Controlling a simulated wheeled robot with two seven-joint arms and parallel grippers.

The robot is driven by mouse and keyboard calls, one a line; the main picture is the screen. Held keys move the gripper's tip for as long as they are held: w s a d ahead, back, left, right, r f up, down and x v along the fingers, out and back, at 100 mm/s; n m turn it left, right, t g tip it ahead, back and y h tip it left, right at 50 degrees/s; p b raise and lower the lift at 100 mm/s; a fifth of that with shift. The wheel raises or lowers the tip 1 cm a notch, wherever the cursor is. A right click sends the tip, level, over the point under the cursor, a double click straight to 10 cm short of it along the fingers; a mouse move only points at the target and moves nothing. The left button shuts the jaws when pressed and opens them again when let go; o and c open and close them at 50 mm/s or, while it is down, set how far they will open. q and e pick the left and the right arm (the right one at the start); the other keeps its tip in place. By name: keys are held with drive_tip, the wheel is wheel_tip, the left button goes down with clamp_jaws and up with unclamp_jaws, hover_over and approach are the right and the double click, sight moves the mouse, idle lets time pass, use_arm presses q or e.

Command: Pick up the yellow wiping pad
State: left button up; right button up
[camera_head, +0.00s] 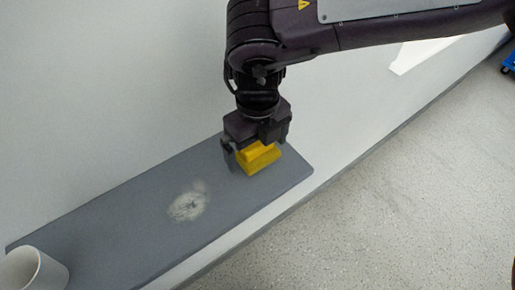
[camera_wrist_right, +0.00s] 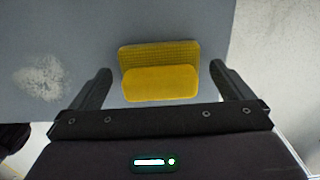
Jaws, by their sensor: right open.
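The yellow wiping pad (camera_head: 258,158) sits near the right end of the grey shelf (camera_head: 135,225). It has a wide base and a narrower block on top. My right gripper (camera_head: 257,153) is directly above the pad, pointing down, its fingers on either side of it. In the right wrist view the pad (camera_wrist_right: 160,72) lies between the two open fingers of the right gripper (camera_wrist_right: 162,88), with a gap on each side. My left gripper is not in view.
A pale powdery smudge (camera_head: 188,202) marks the shelf left of the pad. A white cup (camera_head: 40,270) stands at the shelf's near left end. A white wall (camera_head: 100,100) runs behind the shelf. Speckled floor (camera_head: 400,190) lies to the right.

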sight(258, 143)
drive_tip(key=shift+c, duration=0.9)
drive_tip(key=c, duration=0.8)
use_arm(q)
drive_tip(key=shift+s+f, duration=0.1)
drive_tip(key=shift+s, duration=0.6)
use_arm(e)
drive_tip(key=shift+c, duration=0.2)
drive_tip(key=shift+r, duration=0.1)
drive_tip(key=shift+s+d+r+b, duration=0.1)
drive_tip(key=shift+b, duration=0.2)
wheel_tip(258, 143, up, 7)
drive_tip(key=shift+f+b, duration=0.2)
drive_tip(key=shift+b, duration=0.2)
use_arm(q)
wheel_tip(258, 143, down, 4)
drive_tip(key=b, duration=0.3)
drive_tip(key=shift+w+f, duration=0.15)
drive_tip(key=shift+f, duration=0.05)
use_arm(e)
drive_tip(key=s+d, duration=1.1)
drive_tip(key=s, duration=0.5)
drive_tip(key=shift+d, duration=0.3)
